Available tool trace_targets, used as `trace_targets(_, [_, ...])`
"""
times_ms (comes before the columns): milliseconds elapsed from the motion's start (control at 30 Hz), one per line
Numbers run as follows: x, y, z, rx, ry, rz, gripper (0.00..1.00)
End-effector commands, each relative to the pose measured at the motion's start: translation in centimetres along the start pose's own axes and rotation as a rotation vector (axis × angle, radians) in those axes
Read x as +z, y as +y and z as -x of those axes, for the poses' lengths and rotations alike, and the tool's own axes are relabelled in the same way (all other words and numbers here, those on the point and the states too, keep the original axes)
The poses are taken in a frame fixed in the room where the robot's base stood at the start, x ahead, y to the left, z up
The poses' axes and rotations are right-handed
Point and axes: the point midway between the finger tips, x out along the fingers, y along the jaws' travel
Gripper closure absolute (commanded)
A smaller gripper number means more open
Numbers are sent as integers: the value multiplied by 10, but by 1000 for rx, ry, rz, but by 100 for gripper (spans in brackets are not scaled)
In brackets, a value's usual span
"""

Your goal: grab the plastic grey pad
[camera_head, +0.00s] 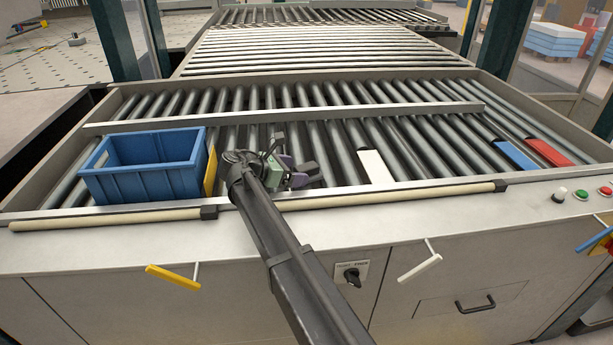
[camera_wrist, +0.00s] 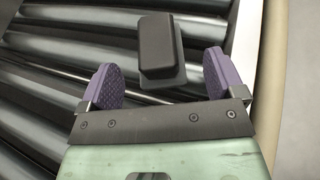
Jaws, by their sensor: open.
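The grey pad (camera_wrist: 157,48) is a dark grey block on a slightly wider base. It lies on the rollers in the wrist view, and in the head view it shows as a small dark block (camera_head: 309,168) at my gripper's right. My gripper (camera_wrist: 159,68) is open, with purple ridged pads on its two fingers. The pad's near end lies between and just ahead of the fingers, with a gap on each side. In the head view my gripper (camera_head: 294,170) is low over the front of the roller bed, partly hidden by my arm.
A blue crate (camera_head: 145,185) stands left of my gripper, with a yellow plate (camera_head: 210,172) at its right side. White (camera_head: 375,167), blue (camera_head: 515,155) and red (camera_head: 549,152) plates lie to the right. A metal rail (camera_head: 330,112) crosses behind. A beige bar (camera_head: 400,195) runs along the front edge.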

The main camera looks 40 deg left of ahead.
Motion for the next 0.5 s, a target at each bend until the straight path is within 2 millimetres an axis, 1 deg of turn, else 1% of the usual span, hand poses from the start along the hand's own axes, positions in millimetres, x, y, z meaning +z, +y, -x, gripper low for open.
trace_targets(33, [-4, 1, -12, -3, 0, -1, 12])
trace_targets(100, [-4, 2, -26, -3, 0, -1, 12])
trace_targets(200, [-3, 2, -40, -3, 0, -2, 12])
trace_targets(400, [0, 2, -41, -1, 0, -1, 12])
trace_targets(433, [0, 2, -41, -1, 0, -1, 15])
trace_targets(500, [0, 2, -41, -1, 0, -1, 26])
